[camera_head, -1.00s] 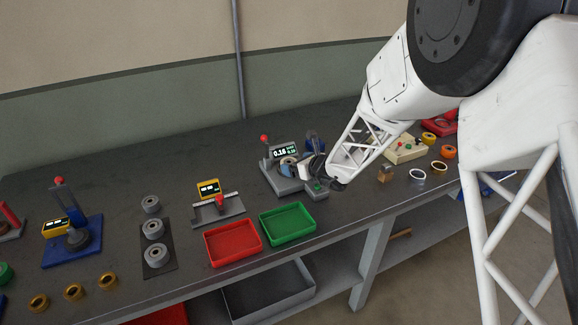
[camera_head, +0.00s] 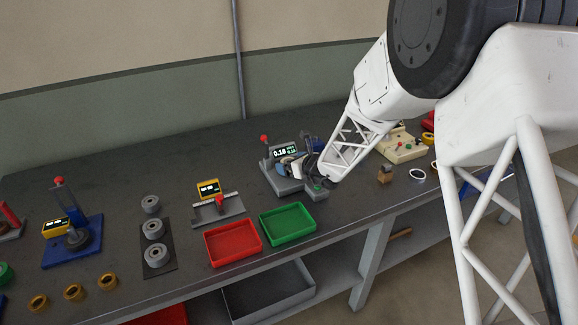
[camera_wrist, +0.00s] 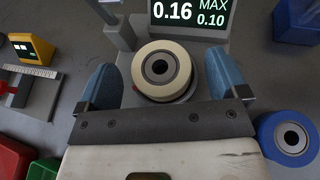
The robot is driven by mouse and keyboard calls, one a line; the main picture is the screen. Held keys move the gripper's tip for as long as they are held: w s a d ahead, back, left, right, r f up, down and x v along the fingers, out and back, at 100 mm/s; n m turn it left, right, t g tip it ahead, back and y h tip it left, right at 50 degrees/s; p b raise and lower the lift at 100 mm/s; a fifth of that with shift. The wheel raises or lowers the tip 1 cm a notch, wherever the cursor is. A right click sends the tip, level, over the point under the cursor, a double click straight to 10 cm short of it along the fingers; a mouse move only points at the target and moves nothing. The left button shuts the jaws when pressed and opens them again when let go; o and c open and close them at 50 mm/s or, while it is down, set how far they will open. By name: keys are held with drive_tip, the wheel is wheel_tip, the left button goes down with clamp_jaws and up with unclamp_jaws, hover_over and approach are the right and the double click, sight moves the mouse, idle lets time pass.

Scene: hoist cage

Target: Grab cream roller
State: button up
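The cream roller (camera_wrist: 161,70) sits on the grey gauge stand (camera_head: 283,185), under a display that reads 0.16 and MAX 0.10. In the wrist view my gripper (camera_wrist: 161,88) is open, with one blue finger on each side of the roller. In the head view my gripper (camera_head: 308,168) is at the gauge stand and largely hides the roller.
A blue roller (camera_wrist: 291,138) lies close to the right of my gripper. A red tray (camera_head: 233,243) and a green tray (camera_head: 288,223) stand in front of the gauge.

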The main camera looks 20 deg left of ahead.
drive_tip(key=c, duration=1.2)
drive_tip(key=shift+r, duration=0.15)
drive_tip(key=shift+r, duration=1.4)
drive_tip(key=shift+s+d+r, duration=0.15)
drive_tip(key=shift+r, duration=0.15)
drive_tip(key=s+d, duration=0.2)
drive_tip(key=s, duration=0.2)
drive_tip(key=s+d+r, duration=0.1)
drive_tip(key=s+d, duration=0.2)
drive_tip(key=s, duration=0.1)
drive_tip(key=s+d, duration=0.3)
drive_tip(key=s, duration=0.2)
drive_tip(key=shift+s+r, duration=0.1)
drive_tip(key=shift+r, duration=0.05)
